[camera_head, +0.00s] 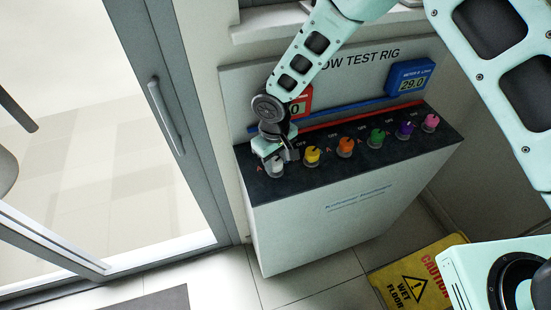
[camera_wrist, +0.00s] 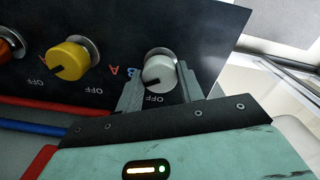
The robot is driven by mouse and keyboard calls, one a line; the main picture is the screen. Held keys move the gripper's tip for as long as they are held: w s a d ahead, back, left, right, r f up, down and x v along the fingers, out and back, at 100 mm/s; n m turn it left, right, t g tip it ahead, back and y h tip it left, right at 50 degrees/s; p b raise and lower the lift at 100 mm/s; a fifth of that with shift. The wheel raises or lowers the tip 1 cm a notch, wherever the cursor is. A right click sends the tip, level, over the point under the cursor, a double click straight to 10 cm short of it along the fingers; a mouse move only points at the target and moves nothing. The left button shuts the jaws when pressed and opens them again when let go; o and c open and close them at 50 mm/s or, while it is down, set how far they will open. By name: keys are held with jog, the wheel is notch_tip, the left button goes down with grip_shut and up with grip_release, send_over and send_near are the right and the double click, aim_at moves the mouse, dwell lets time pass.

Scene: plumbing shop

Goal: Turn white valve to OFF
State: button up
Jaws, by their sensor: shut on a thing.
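The white valve (camera_head: 275,168) is the leftmost knob on the dark top of the test rig. It also shows in the wrist view as a round white knob (camera_wrist: 160,73) on a grey base. My gripper (camera_wrist: 160,85) is shut on it, one finger on each side. A dark pointer mark on the knob's face points toward its lower left in the wrist view. An "OFF" label (camera_wrist: 154,99) lies just below the knob there, and a blue "B" is by the left finger. In the head view, my gripper (camera_head: 275,150) partly hides the knob.
Beside it stand yellow (camera_head: 312,155), orange (camera_head: 345,148), green, purple and pink knobs in a row. Behind are red and blue pipes, a red display and a blue display (camera_head: 410,78). A glass door is at left; a yellow wet-floor sign (camera_head: 415,280) lies at lower right.

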jog(key=n+b, duration=0.2)
jog(key=n, duration=0.3)
jog(key=shift+n, duration=0.4)
jog(key=n+b, duration=0.1)
jog(key=n, duration=0.4)
jog(key=shift+n, duration=0.3)
jog(key=shift+r, duration=0.1)
jog(key=o, duration=1)
